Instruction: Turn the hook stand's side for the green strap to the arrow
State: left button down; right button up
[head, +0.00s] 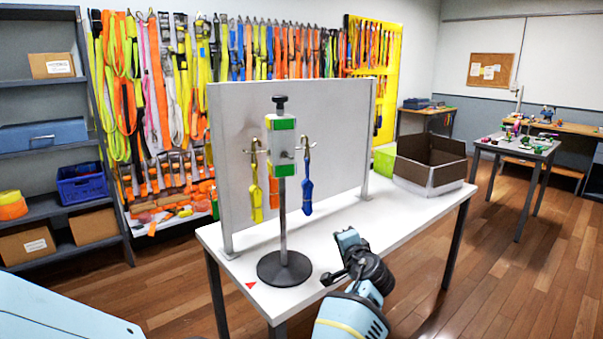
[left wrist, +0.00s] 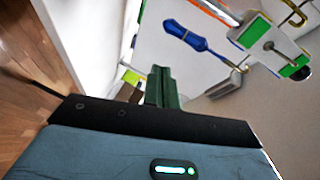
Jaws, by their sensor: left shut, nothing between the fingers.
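The hook stand (head: 283,225) stands upright on the white table (head: 405,210), on a round black base (head: 284,268). Its block has a white face (head: 283,140) with green bands above and below, turned towards the head camera; the hook there looks empty. A yellow strap (head: 257,190) hangs on the left hook, a blue strap (head: 307,190) on the right one. The red arrow (head: 250,285) lies left of the base's front. My left gripper (head: 347,238) is shut and empty, right of the stand and apart from it. The block also shows in the left wrist view (left wrist: 252,33).
A grey panel (head: 345,110) stands on the table right behind the stand. An open cardboard box (head: 430,178) and a green bin (head: 384,163) are at the table's far right. The tabletop between the base and the box is clear.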

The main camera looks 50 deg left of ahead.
pick_arm(q)
notch_tip(320, 180, up, 21)
jog(key=a+n+g+y, duration=0.2)
jog(key=n+g+y, duration=0.1)
jog(key=g, duration=0.1)
jog(key=shift+w+g, duration=0.2)
jog(key=shift+g, duration=0.1)
pick_arm(e)
jog(key=shift+s+f, duration=0.15)
jog(key=shift+a, duration=0.15)
